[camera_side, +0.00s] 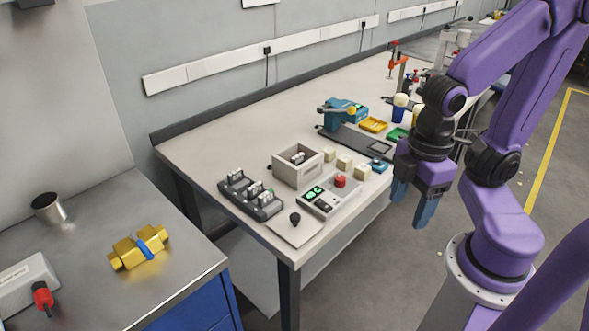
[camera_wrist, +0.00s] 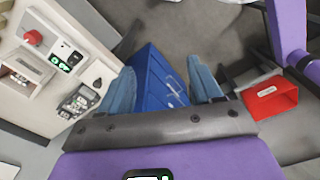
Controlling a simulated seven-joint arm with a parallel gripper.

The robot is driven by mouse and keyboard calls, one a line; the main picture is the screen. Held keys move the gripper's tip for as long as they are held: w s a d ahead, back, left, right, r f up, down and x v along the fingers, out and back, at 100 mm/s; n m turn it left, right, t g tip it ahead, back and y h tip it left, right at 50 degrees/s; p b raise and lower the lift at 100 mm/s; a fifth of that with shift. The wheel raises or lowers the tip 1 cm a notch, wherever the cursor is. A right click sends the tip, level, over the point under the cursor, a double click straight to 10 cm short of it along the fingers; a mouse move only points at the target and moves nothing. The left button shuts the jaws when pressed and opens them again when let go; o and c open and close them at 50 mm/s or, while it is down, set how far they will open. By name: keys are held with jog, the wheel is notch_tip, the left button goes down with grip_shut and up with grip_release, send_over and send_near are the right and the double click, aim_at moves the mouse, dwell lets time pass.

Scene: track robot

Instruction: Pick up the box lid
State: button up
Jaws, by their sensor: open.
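The box lid (camera_side: 290,232) is a flat, pale square plate with a black knob, lying at the near corner of the workbench in the side view. It also shows left of my fingers in the wrist view (camera_wrist: 101,72). The open-topped box (camera_side: 297,168) stands behind it with small items inside, and it shows at the left edge of the wrist view (camera_wrist: 22,72). My gripper (camera_side: 411,204) has two blue fingers, apart and empty. It hangs beyond the bench's right edge, well to the right of the lid. The wrist view shows both fingers (camera_wrist: 163,85) with nothing between them.
A control box (camera_side: 328,196) with a red button sits right beside the lid, and a dark rack (camera_side: 250,196) stands to its left. Several cream blocks (camera_side: 345,162) line up behind. A blue cabinet (camera_wrist: 157,78) and a red bin (camera_wrist: 270,97) show below in the wrist view.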

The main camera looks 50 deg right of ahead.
jog(key=n, duration=1)
send_over(295, 216)
jog(key=d, duration=0.1)
jog(key=f, duration=1.5)
jog(key=shift+s+f, duration=0.2)
jog(key=shift+w+a+f, duration=0.1)
jog(key=shift+a+f, duration=0.05)
jog(key=shift+f, duration=0.75)
jog(key=shift+w+a+f, duration=0.1)
jog(key=shift+a+f, duration=0.05)
jog(key=shift+f, duration=0.75)
jog(key=shift+a+f, duration=0.15)
jog(key=shift+f, duration=0.75)
grip_shut()
